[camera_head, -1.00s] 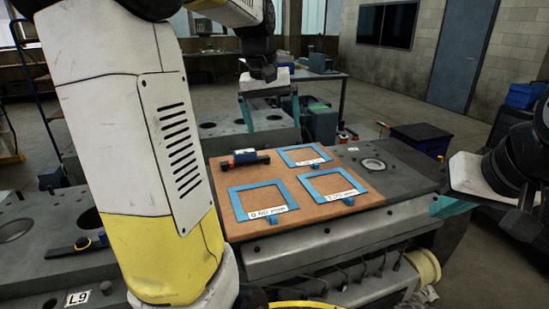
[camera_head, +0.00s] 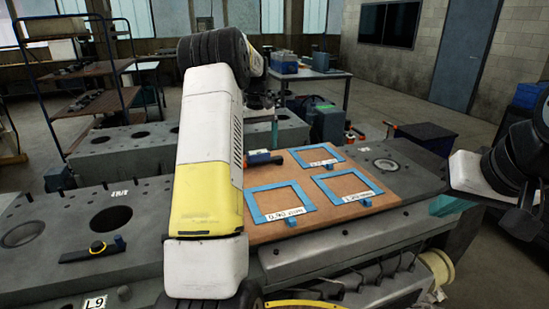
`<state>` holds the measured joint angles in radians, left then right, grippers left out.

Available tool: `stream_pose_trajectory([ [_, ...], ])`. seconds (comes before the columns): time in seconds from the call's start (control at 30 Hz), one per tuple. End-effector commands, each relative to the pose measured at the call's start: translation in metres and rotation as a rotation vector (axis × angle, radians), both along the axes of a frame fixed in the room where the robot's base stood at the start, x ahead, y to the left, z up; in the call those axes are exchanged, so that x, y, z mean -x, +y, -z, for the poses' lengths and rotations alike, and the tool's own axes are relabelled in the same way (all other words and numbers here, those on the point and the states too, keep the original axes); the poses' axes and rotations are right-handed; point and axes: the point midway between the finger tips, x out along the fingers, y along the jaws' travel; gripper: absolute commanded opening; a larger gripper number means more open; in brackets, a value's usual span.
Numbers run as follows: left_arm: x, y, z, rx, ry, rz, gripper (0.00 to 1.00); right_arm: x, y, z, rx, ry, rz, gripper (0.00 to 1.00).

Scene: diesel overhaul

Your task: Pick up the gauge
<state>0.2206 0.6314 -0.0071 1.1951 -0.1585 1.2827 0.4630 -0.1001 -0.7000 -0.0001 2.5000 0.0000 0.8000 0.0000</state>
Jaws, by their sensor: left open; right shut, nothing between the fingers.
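A flat dark gauge-like tool (camera_head: 90,251) with a yellow round part lies on the grey engine block at the left, beside a large bore. Another small dark and blue item with an orange end (camera_head: 262,157) lies at the back left of the brown board; I cannot tell whether it is a gauge. My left gripper (camera_head: 273,128) is mostly hidden behind my own arm; one teal finger shows beyond the board. It is open and apart from both items. My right gripper (camera_head: 448,205) is shut and empty at the right, past the board's edge.
The brown board (camera_head: 262,232) carries blue frames (camera_head: 282,185) with white labels, one reading about 0.90 mm. Another grey block (camera_head: 110,146) stands behind. A shelf cart (camera_head: 105,68) is at the back left. A yellow spool (camera_head: 438,268) hangs at the front right.

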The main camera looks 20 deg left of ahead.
Motion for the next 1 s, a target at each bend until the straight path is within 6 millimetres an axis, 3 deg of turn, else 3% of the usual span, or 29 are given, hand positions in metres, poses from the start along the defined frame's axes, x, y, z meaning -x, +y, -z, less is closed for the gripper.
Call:
stream_pose_trajectory([
  [0.23,-0.001,-0.001,0.035,0.000,0.002,-0.001,0.98,0.000,0.000,0.000,0.000,0.000,0.000,0.00],
  [0.53,-0.002,-0.001,0.039,-0.001,-0.001,0.000,0.98,0.000,0.000,0.000,0.000,0.000,0.000,0.00],
  [0.87,-0.002,-0.001,0.039,0.000,-0.001,0.000,0.33,0.000,0.000,0.000,0.000,0.000,0.000,0.00],
  [1.0,-0.002,-0.001,0.038,0.000,-0.002,0.000,0.32,0.000,0.000,0.000,0.000,0.000,0.000,0.00],
])
